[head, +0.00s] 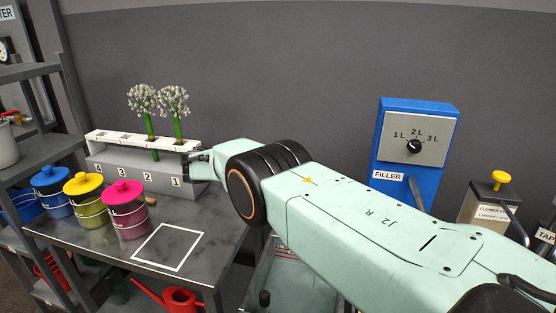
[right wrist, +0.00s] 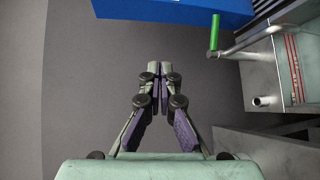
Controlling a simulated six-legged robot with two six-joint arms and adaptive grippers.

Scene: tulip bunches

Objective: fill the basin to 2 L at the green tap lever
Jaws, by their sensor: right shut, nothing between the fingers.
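The blue filler box (head: 388,190) stands against the wall, with a dial (head: 414,146) marked 1L, 2L and 3L; I cannot tell its exact setting. In the right wrist view the box (right wrist: 170,12) is at the top. The green tap lever (right wrist: 214,33) is beside it, on a metal pipe. The metal basin (head: 262,287) is mostly hidden behind my right arm in the head view. My right gripper (right wrist: 160,70) is shut and empty, left of the lever and apart from it. My left gripper is not in view.
A dark table holds blue, yellow and pink lidded pots (head: 125,215), a white square outline (head: 168,246) and a numbered rack (head: 100,158) with white flowers (head: 142,100). A yellow-knobbed box (head: 485,210) stands right. A red watering can (head: 182,299) is low in front.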

